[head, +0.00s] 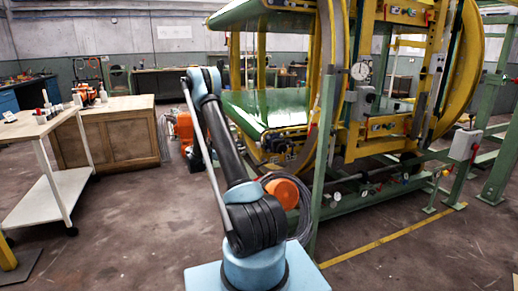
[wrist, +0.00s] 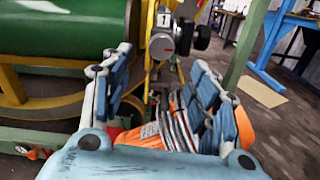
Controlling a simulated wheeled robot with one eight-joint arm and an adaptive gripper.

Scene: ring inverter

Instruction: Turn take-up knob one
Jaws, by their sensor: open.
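In the wrist view, a grey housing (wrist: 163,44) with a round face sits on a yellow post, with a black knob (wrist: 200,37) sticking out on its right. A small white plate marked "1" (wrist: 163,20) is just above the housing. My gripper (wrist: 160,64) is open and empty, its two blue-padded fingers spread wide. The housing and knob show beyond the fingertips, apart from them, toward the top of the picture. In the head view my gripper is hidden behind my arm, and I cannot make out this knob there.
The ring inverter's yellow frame (head: 333,90) and green drum (wrist: 60,28) stand close by. A green post (head: 322,150) rises right of my arm in the head view. Orange and grey coils (wrist: 170,128) show between the fingers. Open floor (head: 120,230) lies at left.

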